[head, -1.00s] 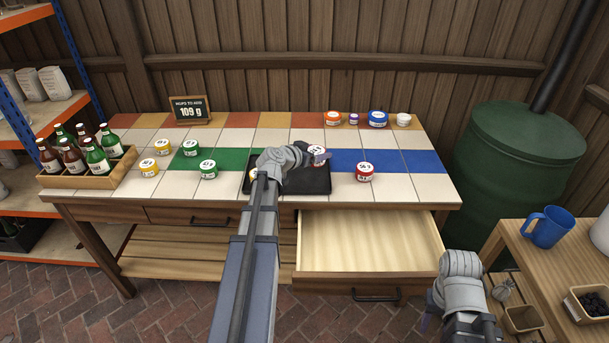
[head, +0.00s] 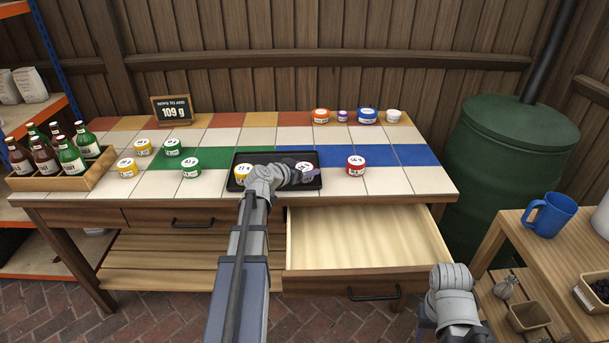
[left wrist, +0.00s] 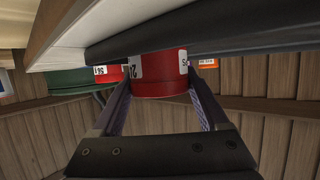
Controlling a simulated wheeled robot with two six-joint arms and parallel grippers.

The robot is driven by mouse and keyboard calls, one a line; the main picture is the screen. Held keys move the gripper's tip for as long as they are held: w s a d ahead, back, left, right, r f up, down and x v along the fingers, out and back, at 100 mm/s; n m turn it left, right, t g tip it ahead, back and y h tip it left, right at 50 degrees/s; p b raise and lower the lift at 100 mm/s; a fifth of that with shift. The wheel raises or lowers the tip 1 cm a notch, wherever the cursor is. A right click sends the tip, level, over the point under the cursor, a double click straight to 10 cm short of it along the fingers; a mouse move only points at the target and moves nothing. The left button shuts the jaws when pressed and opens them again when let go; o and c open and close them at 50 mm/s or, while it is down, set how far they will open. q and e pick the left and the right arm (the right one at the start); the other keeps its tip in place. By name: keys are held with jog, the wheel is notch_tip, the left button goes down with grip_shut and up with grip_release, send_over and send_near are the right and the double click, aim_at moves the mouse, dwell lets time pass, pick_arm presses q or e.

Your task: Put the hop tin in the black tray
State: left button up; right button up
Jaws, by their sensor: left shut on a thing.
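My left gripper (head: 308,174) is shut on a tin with a white lid (head: 304,166), over the right part of the black tray (head: 270,155). In the left wrist view, which looks upside down, the held tin (left wrist: 158,75) has a red side and white labels. There its base is at the dark tray (left wrist: 240,40); I cannot tell for sure whether it touches. A yellow tin (head: 242,172) stands in the left of the tray, beside my wrist. My right arm is low at the right; its gripper (head: 424,326) is mostly hidden.
Another red tin (head: 356,165) stands right of the tray. Green and yellow tins (head: 191,168) stand to the left, near a bottle crate (head: 95,178). Several tins line the back edge. A sign (head: 172,110) reads 109 g. An open drawer (head: 365,240) juts out below.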

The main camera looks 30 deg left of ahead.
pick_arm(q)
jog(key=shift+f, duration=0.2)
jog(key=o, duration=1.2)
jog(key=shift+r, duration=0.1)
jog(key=shift+o, duration=0.2)
jog(key=shift+r, duration=0.15)
jog(key=shift+s+r+p, duration=0.2)
jog(key=shift+s+p, duration=0.1)
jog(key=p+v, duration=0.4)
jog(key=v, duration=0.6)
jog(key=shift+s, duration=0.2)
jog(key=shift+s+a+r, duration=0.1)
jog(key=shift+s+r, duration=0.05)
jog(key=shift+s, duration=0.3)
